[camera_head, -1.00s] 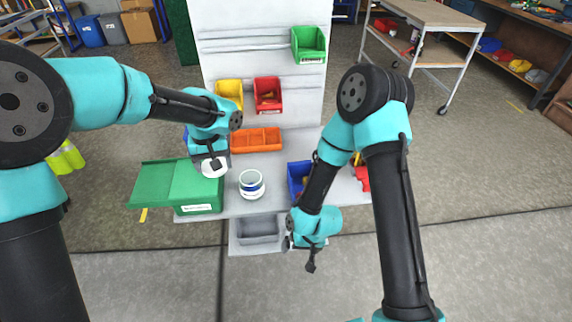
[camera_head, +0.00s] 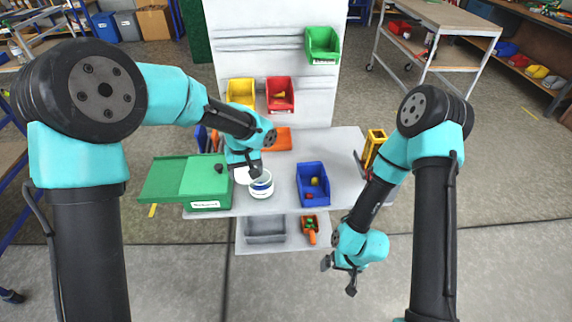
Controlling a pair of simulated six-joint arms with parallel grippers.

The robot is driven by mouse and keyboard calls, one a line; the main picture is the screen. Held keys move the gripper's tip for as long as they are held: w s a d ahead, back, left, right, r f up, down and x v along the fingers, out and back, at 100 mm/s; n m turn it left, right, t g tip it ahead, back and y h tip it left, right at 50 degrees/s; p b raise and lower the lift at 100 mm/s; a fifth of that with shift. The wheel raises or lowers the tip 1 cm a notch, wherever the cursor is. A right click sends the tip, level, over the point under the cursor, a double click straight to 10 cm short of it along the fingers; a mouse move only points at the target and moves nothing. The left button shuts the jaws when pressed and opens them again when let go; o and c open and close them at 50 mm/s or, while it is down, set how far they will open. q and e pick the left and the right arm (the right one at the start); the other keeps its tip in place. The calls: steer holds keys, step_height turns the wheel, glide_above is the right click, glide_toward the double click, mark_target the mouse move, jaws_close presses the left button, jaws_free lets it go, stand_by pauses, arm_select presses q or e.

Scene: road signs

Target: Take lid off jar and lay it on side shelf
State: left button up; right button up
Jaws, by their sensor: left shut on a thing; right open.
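The jar (camera_head: 261,187), white with a dark blue band, stands upright on the grey bench top (camera_head: 285,200), and its rim looks open. A white round lid (camera_head: 242,176) is held by my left gripper (camera_head: 254,172), just left of and behind the jar's rim. The gripper and jar partly cover the lid, and I cannot tell whether lid and jar touch. My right gripper (camera_head: 339,276) is open and empty, low in front of the bench, right of the lower grey shelf (camera_head: 291,243).
A green box (camera_head: 208,206) stands left of the jar and a blue bin (camera_head: 313,198) to its right. A grey bin (camera_head: 265,238) and an orange-and-green item (camera_head: 310,228) are on the lower shelf. Red (camera_head: 281,104) and yellow bins (camera_head: 240,92) are behind.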

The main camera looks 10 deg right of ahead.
arm_select(q)
steer(key=d+n, duration=0.1)
steer(key=s+d+n, duration=0.1)
steer(key=n, duration=0.1)
steer(key=d+n, duration=0.1)
steer(key=shift+s+f+n, duration=0.15)
steer(key=shift+s+n, duration=0.2)
steer(key=shift+n, duration=0.05)
steer(key=s+d+n, duration=0.5)
steer(key=d+n, duration=0.1)
steer(key=n, duration=0.7)
steer(key=shift+d+f, duration=0.4)
steer(key=shift+f, duration=0.05)
steer(key=w+d, duration=0.1)
steer(key=w, duration=1.9)
steer(key=shift+s+f, duration=0.2)
steer(key=shift+f, duration=3.15)
